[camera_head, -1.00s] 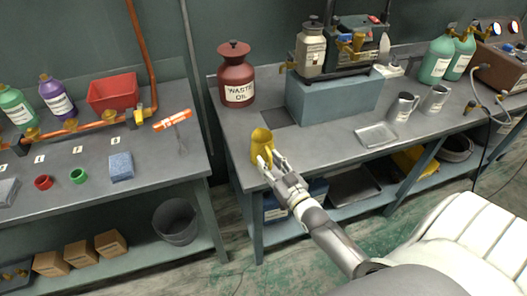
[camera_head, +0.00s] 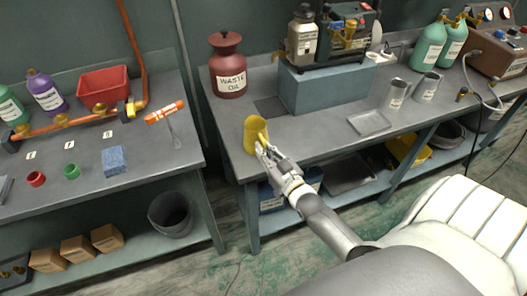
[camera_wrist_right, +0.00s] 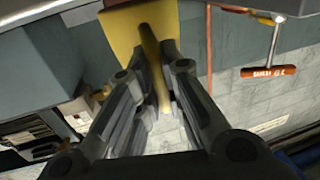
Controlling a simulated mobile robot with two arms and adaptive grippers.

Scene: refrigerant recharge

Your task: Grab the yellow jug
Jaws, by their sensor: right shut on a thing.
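The yellow jug (camera_head: 253,136) stands upright at the front left corner of the right workbench in the head view. Its handle points toward my right arm. My right gripper (camera_head: 265,150) is at the jug's near right side, with its fingers shut on the handle. In the right wrist view the yellow handle (camera_wrist_right: 152,65) runs between the two fingers, and the jug's body (camera_wrist_right: 120,32) fills the top. Whether the jug's base touches the bench is hard to tell. My left gripper is not in view.
A red waste oil can (camera_head: 228,68) stands behind the jug. A gap separates this bench from the left bench, which holds a red bin (camera_head: 104,87) and an orange-handled tool (camera_head: 164,112).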

